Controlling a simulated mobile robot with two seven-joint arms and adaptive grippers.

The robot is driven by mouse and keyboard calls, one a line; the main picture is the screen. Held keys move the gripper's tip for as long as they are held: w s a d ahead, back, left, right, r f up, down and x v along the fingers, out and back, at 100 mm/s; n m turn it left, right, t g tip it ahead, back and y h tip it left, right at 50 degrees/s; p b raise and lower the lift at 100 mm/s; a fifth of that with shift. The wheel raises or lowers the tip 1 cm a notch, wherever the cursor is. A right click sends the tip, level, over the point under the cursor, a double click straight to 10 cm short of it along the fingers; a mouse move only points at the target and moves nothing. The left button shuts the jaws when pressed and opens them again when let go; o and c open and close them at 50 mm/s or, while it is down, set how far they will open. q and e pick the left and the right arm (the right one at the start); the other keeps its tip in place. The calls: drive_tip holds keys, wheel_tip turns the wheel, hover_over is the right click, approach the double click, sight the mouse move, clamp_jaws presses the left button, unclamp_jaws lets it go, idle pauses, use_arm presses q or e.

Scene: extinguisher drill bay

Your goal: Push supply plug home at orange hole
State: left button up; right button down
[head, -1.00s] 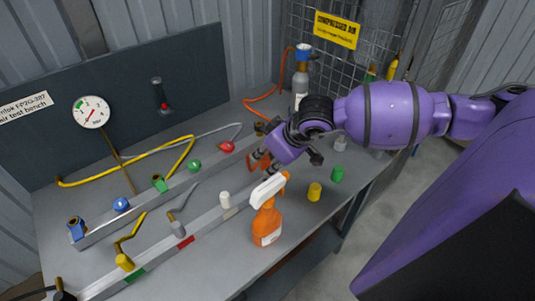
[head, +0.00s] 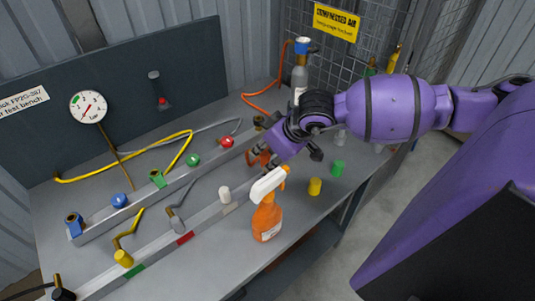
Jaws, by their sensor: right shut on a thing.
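My right gripper (head: 260,163) comes in from the right, low over the far end of the bench rails, behind the white spray head. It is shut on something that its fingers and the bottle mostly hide. An orange part (head: 257,154) shows at the fingers. I cannot tell whether it is the supply plug or the rim of the orange hole, nor how deep any plug sits. An orange hose (head: 262,97) runs from the gas cylinder (head: 299,78) along the back of the bench. My left gripper is out of view.
An orange spray bottle (head: 267,221) stands close in front of my right gripper. Yellow (head: 315,187) and green (head: 338,167) caps stand to its right. The rear rail holds blue, green and red fittings (head: 227,142). A round gauge (head: 88,107) is on the back panel.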

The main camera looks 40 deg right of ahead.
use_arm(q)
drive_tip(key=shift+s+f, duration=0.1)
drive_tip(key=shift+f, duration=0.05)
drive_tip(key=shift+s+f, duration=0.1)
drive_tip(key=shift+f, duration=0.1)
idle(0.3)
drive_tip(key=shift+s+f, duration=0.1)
use_arm(e)
drive_tip(key=shift+f, duration=0.2)
idle(0.4)
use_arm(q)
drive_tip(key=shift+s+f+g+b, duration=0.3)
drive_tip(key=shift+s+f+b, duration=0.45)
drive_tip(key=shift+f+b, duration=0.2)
use_arm(e)
drive_tip(key=shift+f, duration=1.05)
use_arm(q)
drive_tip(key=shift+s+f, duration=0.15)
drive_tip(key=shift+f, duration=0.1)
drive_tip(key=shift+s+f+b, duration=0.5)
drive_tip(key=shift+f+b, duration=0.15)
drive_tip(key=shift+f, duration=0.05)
use_arm(e)
drive_tip(key=shift+f, duration=0.75)
drive_tip(key=c, duration=1.5)
unclamp_jaws()
